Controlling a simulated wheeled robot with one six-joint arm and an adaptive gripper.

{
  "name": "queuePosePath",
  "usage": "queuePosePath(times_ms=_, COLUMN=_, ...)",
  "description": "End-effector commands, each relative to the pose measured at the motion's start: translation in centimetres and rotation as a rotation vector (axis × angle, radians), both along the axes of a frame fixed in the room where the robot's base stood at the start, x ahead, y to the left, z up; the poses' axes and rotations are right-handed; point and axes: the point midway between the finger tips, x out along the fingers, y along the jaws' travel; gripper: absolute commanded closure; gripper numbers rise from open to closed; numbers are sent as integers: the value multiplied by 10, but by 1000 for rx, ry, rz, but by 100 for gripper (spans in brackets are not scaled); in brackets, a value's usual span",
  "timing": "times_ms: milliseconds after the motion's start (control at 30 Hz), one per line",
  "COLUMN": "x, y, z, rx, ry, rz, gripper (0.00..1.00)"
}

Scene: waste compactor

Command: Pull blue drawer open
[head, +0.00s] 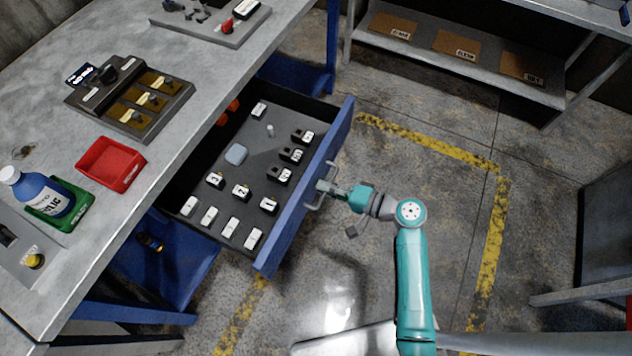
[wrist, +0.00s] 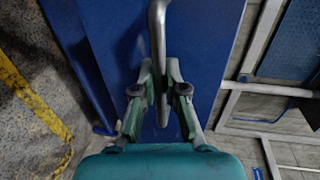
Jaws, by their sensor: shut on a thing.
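The blue drawer (head: 305,200) under the grey workbench stands pulled out, its inside in full view in the head view. Its blue front fills the middle of the wrist view (wrist: 205,60). A grey bar handle (head: 311,206) is on the drawer front; it also shows in the wrist view (wrist: 157,30). My gripper (head: 328,188) is at the handle, with its fingers (wrist: 162,95) closed around the bar. The part of the bar between the fingertips is partly hidden.
The drawer holds several small labelled blocks (head: 241,191) and a light blue piece (head: 236,154). On the workbench (head: 60,110) are a red tray (head: 110,163), a blue bottle (head: 42,190) and a switch panel (head: 130,98). Floor right of the drawer, inside yellow lines (head: 430,145), is mostly clear.

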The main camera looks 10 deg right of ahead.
Motion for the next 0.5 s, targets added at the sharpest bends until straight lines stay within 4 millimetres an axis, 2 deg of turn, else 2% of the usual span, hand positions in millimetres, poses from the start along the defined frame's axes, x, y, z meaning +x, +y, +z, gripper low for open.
queuePosePath(times_ms=433, x=-2, y=-3, z=0, rx=-1, ry=0, rz=-1, gripper=100)
queuePosePath(times_ms=467, x=-2, y=-3, z=0, rx=-1, ry=0, rz=-2, gripper=84)
queuePosePath(times_ms=500, x=-2, y=-3, z=0, rx=-1, ry=0, rz=-2, gripper=74)
